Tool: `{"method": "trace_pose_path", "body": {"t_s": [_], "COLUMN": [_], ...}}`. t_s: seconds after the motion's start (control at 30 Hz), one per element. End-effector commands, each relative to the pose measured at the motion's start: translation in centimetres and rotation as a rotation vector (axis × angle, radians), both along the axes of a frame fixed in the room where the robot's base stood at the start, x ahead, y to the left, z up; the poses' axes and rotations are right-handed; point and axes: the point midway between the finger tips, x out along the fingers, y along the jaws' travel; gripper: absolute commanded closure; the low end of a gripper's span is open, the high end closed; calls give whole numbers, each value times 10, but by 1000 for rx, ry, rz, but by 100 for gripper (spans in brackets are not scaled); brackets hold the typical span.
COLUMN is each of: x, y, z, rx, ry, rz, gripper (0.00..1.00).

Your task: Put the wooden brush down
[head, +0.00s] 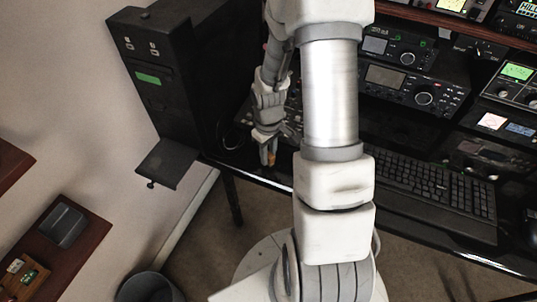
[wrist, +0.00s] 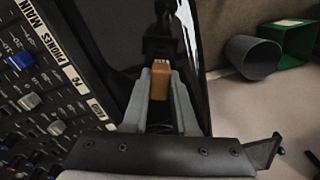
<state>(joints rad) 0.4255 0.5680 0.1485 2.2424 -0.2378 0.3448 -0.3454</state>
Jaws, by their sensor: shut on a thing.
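The wooden brush (wrist: 161,81) is a small orange-brown block between the fingertips in the wrist view. It also shows as a small brown bit in the head view (head: 272,158). My gripper (wrist: 161,88) is shut on it; in the head view my gripper (head: 268,156) is near the front left edge of the black desk (head: 268,179). The far end of the brush is hard to make out against a dark shape beyond it. I cannot tell whether the brush touches the desk top.
A mixer panel (wrist: 47,98) with knobs lies close left of my gripper in the wrist view. A keyboard (head: 430,185) lies right of my arm. Radio gear (head: 400,82) stands behind. A grey bin (wrist: 252,57) and a green bin (wrist: 288,42) stand on the floor.

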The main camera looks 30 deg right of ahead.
Motion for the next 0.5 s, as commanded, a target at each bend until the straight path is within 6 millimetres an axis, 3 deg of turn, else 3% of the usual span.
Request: {"method": "trace_pose_path", "body": {"t_s": [0.2,0.23,0.3,0.4,0.5], "x": [0,0,0,0,0], "y": [0,0,0,0,0], "z": [-4,-4,-3,-3,-3], "rx": [0,0,0,0,0], "ry": [0,0,0,0,1], "rz": [0,0,0,0,0], "gripper": [100,72,59,44,44]}}
